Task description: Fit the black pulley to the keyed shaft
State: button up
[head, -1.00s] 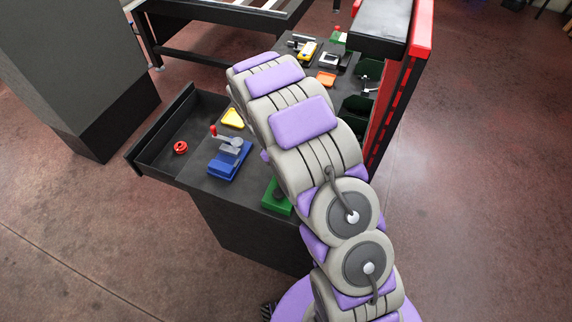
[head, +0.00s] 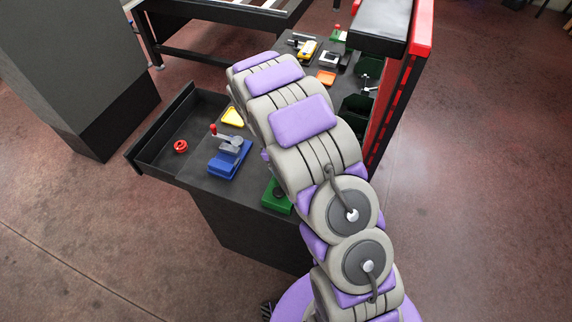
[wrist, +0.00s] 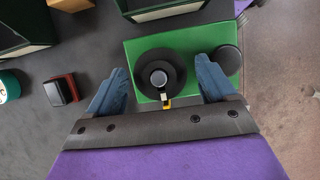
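A green base (wrist: 135,60) lies under my gripper in the wrist view; it also shows in the head view (head: 270,204), partly behind my arm. A black ring-shaped part (wrist: 178,66), which looks like the pulley, sits over the base. A grey round shaft end (wrist: 159,78) shows in its middle, with a small pale key-like piece at its lower edge. I cannot tell how far down the ring sits. My gripper (wrist: 160,82) is open, its blue fingers to the left and right of the ring, with gaps on both sides. A plain black disc (wrist: 228,59) sits at the base's right end.
A small red-and-black block (wrist: 62,90) and a teal-and-white round part (wrist: 8,88) lie to the left in the wrist view. A blue fixture (head: 229,160), a yellow tray (head: 232,117) and a red ring (head: 181,147) are on the grey table in the head view.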

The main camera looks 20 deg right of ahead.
jog(key=shift+o, duration=0.4)
jog(key=shift+r, duration=0.1)
jog(key=p+v, duration=0.1)
jog(key=v, duration=1.6)
jog(key=shift+a, duration=0.1)
